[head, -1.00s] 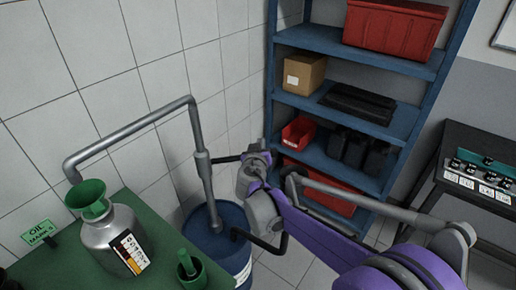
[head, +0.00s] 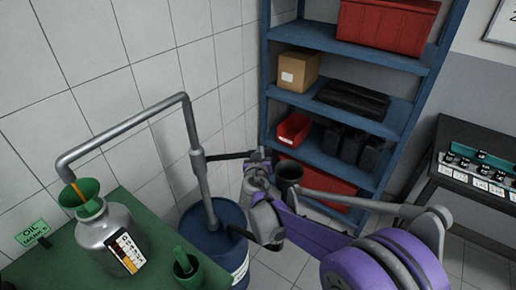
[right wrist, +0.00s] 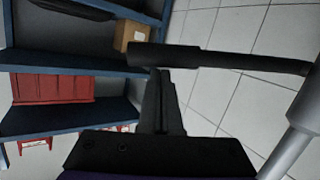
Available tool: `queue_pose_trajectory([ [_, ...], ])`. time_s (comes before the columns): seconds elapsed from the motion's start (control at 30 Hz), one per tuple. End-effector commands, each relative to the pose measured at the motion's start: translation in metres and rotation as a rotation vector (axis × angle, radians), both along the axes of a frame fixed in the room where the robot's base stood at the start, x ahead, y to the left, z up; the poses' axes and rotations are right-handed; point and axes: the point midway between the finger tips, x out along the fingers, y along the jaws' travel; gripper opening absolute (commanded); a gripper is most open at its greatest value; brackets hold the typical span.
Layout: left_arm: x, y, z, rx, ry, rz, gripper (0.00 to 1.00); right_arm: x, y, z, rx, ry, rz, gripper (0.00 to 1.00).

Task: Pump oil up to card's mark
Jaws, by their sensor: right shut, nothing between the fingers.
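A blue oil drum (head: 213,238) stands on the floor with a grey hand pump (head: 197,160) on it. The pump's pipe ends over a green funnel (head: 82,193) in the neck of a metal jug (head: 104,226). A thin amber stream falls from the spout into the funnel. A dark card (head: 126,251) with a pale and amber scale is at the jug's front; its fine marks are too small to read. My right gripper (head: 258,156) is shut and empty at the end of the black pump handle (head: 228,155). In the right wrist view the handle (right wrist: 220,59) crosses its fingertips (right wrist: 158,73).
A green bench top (head: 70,265) carries the jug, a green "OIL MARKS" sign (head: 38,236) and a small green container (head: 188,268). A blue shelf rack (head: 340,160) with red bins stands behind my arm. A dark table (head: 450,190) with small labelled items is at right.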

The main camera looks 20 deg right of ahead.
Motion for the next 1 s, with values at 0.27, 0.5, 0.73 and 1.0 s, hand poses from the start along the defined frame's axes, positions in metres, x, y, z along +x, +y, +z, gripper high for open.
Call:
queue_pose_trajectory([
  [0.27,0.000,0.000,-0.001,0.000,0.001,0.000,0.50,-0.004,-0.009,-0.039,0.175,-0.086,-0.001,0.00],
  [0.5,-0.001,0.000,-0.003,0.000,0.002,0.000,0.50,-0.004,-0.010,-0.070,0.315,-0.155,0.000,0.00],
  [0.73,-0.002,0.000,-0.005,0.000,0.003,0.000,0.50,-0.004,-0.008,-0.088,0.325,-0.159,-0.001,0.00],
  [1.0,-0.002,0.000,-0.006,0.000,0.004,0.000,0.50,-0.004,-0.007,-0.094,0.325,-0.159,-0.001,0.00],
])
